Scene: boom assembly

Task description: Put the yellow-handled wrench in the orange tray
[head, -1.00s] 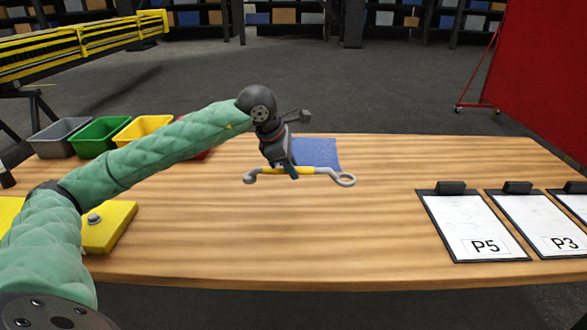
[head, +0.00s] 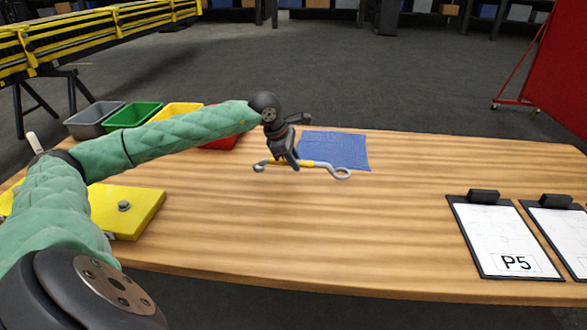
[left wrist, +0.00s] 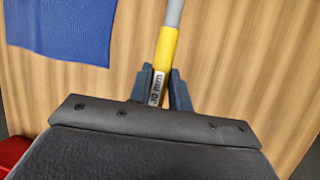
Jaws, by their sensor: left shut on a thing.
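The yellow-handled wrench (head: 307,163) has grey ends, with a ring at its right end. My left gripper (head: 293,163) is shut on its yellow handle and holds it over the table. In the left wrist view the wrench (left wrist: 165,55) runs up between the two fingers (left wrist: 165,92), and "30 mm" is marked on it. I see no orange tray: grey (head: 93,120), green (head: 134,115), yellow (head: 178,110) and red (head: 222,140) bins stand at the back left, partly behind my left arm. My right gripper is not in view.
A blue cloth (head: 336,149) lies flat just behind the wrench. A yellow case or block (head: 140,208) sits at the left of the wooden table (head: 300,230). Clipboards, one marked P5 (head: 505,240), lie at the right. The table's middle is clear.

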